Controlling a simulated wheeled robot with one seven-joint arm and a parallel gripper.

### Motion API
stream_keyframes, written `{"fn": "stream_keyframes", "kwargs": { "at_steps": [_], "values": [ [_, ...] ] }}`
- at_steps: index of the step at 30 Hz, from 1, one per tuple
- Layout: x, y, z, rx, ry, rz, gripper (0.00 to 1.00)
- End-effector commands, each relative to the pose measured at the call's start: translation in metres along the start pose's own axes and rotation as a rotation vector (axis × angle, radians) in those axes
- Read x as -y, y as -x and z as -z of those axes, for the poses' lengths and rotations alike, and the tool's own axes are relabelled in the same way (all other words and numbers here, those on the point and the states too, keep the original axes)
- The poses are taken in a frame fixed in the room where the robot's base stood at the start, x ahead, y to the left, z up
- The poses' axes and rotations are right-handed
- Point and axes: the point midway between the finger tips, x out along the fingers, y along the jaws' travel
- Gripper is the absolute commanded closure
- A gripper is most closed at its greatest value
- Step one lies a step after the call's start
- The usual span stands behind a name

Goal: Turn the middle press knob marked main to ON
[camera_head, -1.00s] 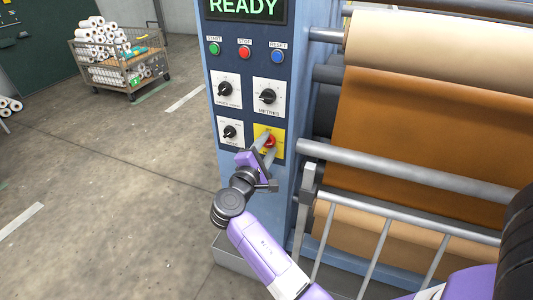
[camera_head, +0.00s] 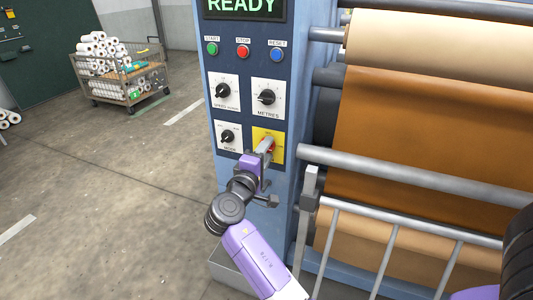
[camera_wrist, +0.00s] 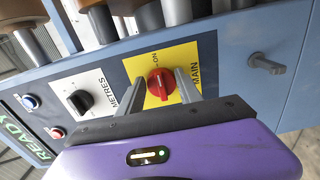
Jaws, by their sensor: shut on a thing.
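The red main knob (camera_wrist: 161,84) sits on a yellow plate (camera_wrist: 128,66) lettered MAIN and ON in the wrist view. In the head view the yellow plate (camera_head: 278,153) is at the lower right of the blue control panel, and the knob is mostly hidden by my fingers. My gripper (camera_head: 266,146) is shut on the knob, one finger on either side. The wrist view shows the fingers of my gripper (camera_wrist: 160,78) flanking it. A pale mark shows on the knob, but its exact setting is hard to tell.
Above and left of the plate are the METRES dial (camera_head: 267,97), the speed dial (camera_head: 222,91) and the mode dial (camera_head: 229,136). A grey rail (camera_head: 400,175) and rollers with brown sheet (camera_head: 430,115) stand to the right. Open floor (camera_head: 110,200) lies left.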

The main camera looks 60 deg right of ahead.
Motion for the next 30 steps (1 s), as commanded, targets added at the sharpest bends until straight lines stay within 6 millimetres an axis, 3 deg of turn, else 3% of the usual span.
{"fn": "stream_keyframes", "kwargs": {
  "at_steps": [7,8,11,22,30],
  "values": [
    [0.001,0.000,0.000,0.000,0.000,0.003,0.98],
    [0.001,0.000,0.000,0.000,0.000,0.003,0.56],
    [0.001,0.000,0.000,0.000,0.000,0.002,0.36],
    [0.001,0.003,0.000,-0.001,0.000,0.001,0.36],
    [0.001,0.042,0.001,-0.004,0.001,0.000,0.36]
  ]
}}
